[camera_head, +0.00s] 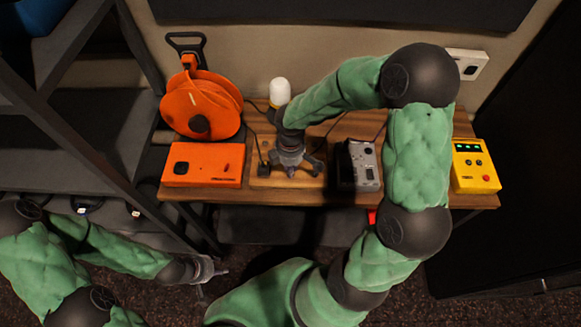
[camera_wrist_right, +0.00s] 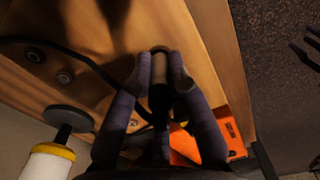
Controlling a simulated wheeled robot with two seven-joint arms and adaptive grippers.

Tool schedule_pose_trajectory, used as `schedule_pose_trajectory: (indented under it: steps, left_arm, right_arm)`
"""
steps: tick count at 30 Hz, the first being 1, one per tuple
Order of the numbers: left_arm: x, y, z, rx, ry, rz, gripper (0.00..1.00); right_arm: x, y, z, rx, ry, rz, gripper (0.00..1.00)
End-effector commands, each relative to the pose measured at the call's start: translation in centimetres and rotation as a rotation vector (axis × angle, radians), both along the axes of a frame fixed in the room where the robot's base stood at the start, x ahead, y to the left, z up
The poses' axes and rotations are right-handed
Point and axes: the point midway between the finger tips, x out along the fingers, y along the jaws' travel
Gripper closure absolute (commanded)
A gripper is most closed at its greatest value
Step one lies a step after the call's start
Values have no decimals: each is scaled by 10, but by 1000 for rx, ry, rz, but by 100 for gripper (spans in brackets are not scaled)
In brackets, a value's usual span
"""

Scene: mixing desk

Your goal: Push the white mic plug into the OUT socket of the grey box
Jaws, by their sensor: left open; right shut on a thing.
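My right gripper (camera_head: 290,168) is over the wooden board left of the grey box. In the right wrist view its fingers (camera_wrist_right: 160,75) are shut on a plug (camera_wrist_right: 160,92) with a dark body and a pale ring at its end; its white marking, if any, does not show. The grey box (camera_head: 364,160) stands at the middle right of the desk, with a dark side and small controls on its light face. I cannot make out which socket is OUT. The plug is apart from the box. My left gripper (camera_head: 214,270) is open and empty, low in front of the desk.
On the desk (camera_head: 250,197) stand an orange cable reel (camera_head: 200,100), an orange box (camera_head: 190,175), a white-capped cylinder (camera_head: 280,92) and a yellow box (camera_head: 473,170). A dark cable (camera_wrist_right: 92,62) crosses the wood near the right gripper. A dark shelf frame stands at left.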

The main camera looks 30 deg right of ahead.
Motion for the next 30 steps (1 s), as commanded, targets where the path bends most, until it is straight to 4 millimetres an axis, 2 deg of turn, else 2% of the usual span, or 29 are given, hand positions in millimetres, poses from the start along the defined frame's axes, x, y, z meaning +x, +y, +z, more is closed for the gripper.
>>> schedule_pose_trajectory:
  steps: [30]
  left_arm:
    - [0,0,32,0,0,0,58]
  right_arm:
    - [0,0,37,-1,-1,0,100]
